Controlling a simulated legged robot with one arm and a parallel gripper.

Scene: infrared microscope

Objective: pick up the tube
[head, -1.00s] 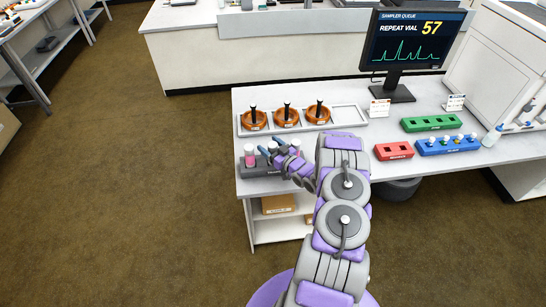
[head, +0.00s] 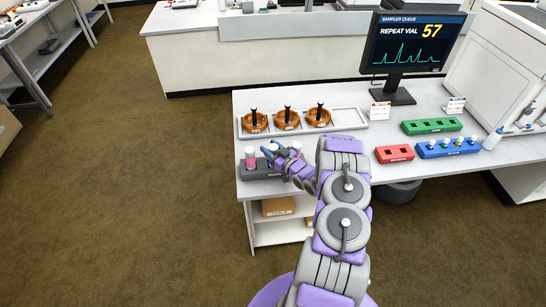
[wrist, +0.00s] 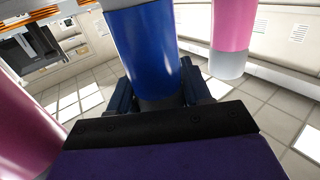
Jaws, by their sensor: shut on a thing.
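A blue tube (wrist: 143,52) stands in the middle of the wrist view, between the two dark fingers of my gripper (wrist: 158,92). The fingers are shut on it. Its lower end is hidden behind my gripper's body. In the head view, my gripper (head: 273,153) is at the grey rack (head: 258,173) on the front left of the table, with the held tube mostly hidden by the fingers. A pink tube (head: 250,155) stands in the rack to the left. Another pink tube (wrist: 233,25) shows on the right in the wrist view.
A tray (head: 347,114) with several orange round holders (head: 287,118) lies behind the rack. A red rack (head: 394,153), a blue rack (head: 447,149), a green rack (head: 432,126) and a monitor (head: 415,45) are to the right. Pink tubes flank my gripper closely.

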